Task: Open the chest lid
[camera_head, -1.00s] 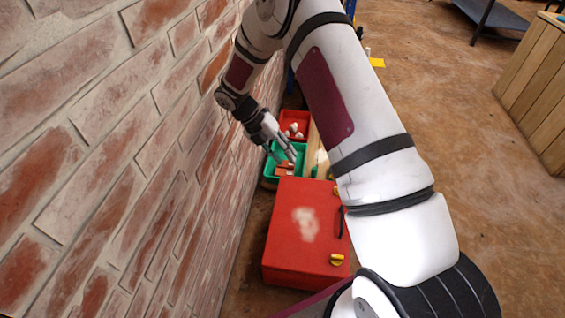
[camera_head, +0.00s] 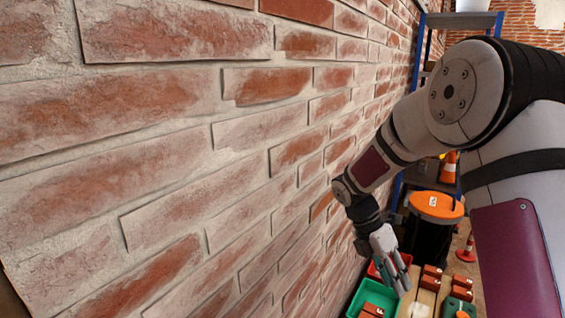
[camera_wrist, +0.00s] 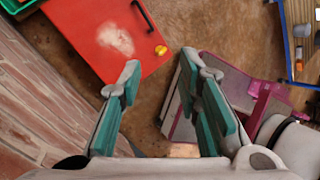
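The red chest (camera_wrist: 85,40) shows in the upper left of the wrist view, cut by the frame's top edge. Its flat red top has a pale worn patch, and the lid looks shut. A yellow latch (camera_wrist: 161,50) and a black handle (camera_wrist: 146,16) are on its right side. My gripper (camera_wrist: 160,68) is open and empty, its two fingers spread, apart from the chest. In the head view my gripper (camera_head: 402,286) hangs at the lower right beside the wall; the chest is out of that view.
A brick wall (camera_head: 190,150) fills the left of the head view, close to my arm. A green bin (camera_head: 361,297), several red bricks (camera_head: 430,282), an orange-lidded black barrel (camera_head: 436,206) and a blue-framed rack (camera_head: 418,50) stand to the right.

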